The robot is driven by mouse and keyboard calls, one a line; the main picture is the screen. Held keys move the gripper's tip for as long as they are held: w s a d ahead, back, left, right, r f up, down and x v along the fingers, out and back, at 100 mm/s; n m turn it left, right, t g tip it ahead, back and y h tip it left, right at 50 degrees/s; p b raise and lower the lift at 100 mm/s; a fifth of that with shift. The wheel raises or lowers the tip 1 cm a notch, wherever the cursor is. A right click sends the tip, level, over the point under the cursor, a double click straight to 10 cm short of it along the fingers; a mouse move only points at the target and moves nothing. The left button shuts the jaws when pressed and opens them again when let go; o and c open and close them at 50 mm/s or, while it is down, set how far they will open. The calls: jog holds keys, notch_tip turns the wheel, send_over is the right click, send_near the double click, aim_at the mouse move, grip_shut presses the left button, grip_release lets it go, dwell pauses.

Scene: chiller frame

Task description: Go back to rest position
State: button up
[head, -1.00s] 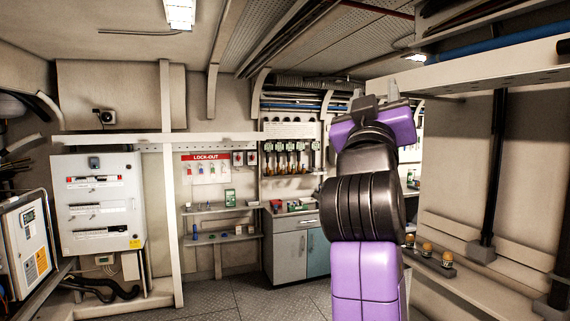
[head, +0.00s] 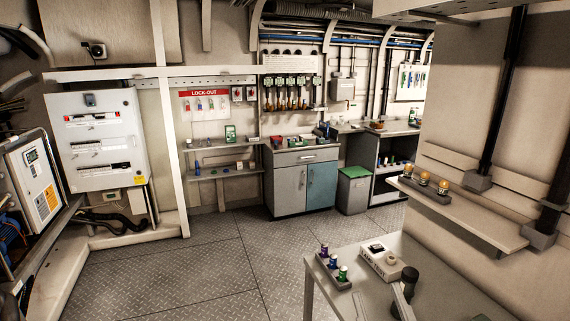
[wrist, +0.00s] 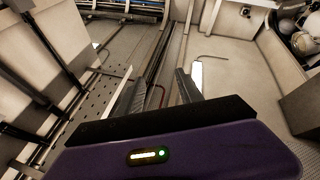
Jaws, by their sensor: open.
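My gripper (wrist: 158,92) shows in the wrist view, with its two dark fingers apart and nothing between them. Its purple body and a small lit green indicator fill the lower part of that view. The fingers point toward pale room surfaces, with a perforated pale strip (wrist: 92,103) near the left finger; I cannot tell how far off these are. In the head view, my arm and gripper do not show.
A light table (head: 335,307) stands at the lower right, carrying a small rack, a white box (head: 382,262) and a dark upright object (head: 405,286). A wall shelf (head: 470,226) holds amber-topped items. A cabinet (head: 290,186) stands behind. The plate floor (head: 190,270) is clear.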

jog(key=s+d+f+m+g+h+b, duration=0.1)
jog(key=s+d+f+g, duration=0.1)
jog(key=s+f, duration=0.5)
jog(key=s+d+f+m+g+h, duration=0.1)
jog(key=s+f, duration=0.6)
jog(key=s, duration=0.7)
jog(key=s+d+f+m+g+b, duration=0.1)
jog(key=s+d+f+m+g, duration=0.1)
jog(key=s+f, duration=0.5)
jog(key=s+d+g, duration=0.1)
jog(key=s+g, duration=0.1)
jog(key=s, duration=0.1)
jog(key=shift+s+m+g+h+b, duration=0.3)
jog(key=shift+s+g+h+b, duration=0.05)
jog(key=shift+g+h, duration=0.05)
